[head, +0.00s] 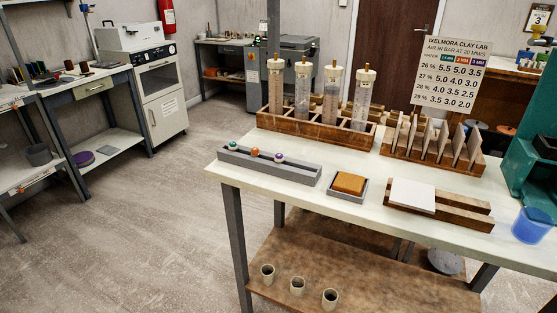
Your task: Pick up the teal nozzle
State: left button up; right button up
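The teal nozzle (233,146) is a small piece at the left end of a long grey rack (300,175) on the near left part of the white table (380,217). An orange nozzle (255,152) stands to its right in the same rack, and a purple nozzle (279,158) stands further right. The three are spaced apart. Neither of my grippers is in view.
Behind the rack, a wooden crate (282,127) holds several clear tubes. To the right are an orange sponge (349,183) in a grey tray, a white tile (412,195), a wooden slotted rack (463,161) and a blue cup (532,226). Floor left of the table is clear.

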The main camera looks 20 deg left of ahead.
aim_at(232, 147)
jog(key=j+z, duration=0.35)
jog(key=j, duration=0.55)
jog(key=j+z, duration=0.35)
jog(key=j, duration=0.55)
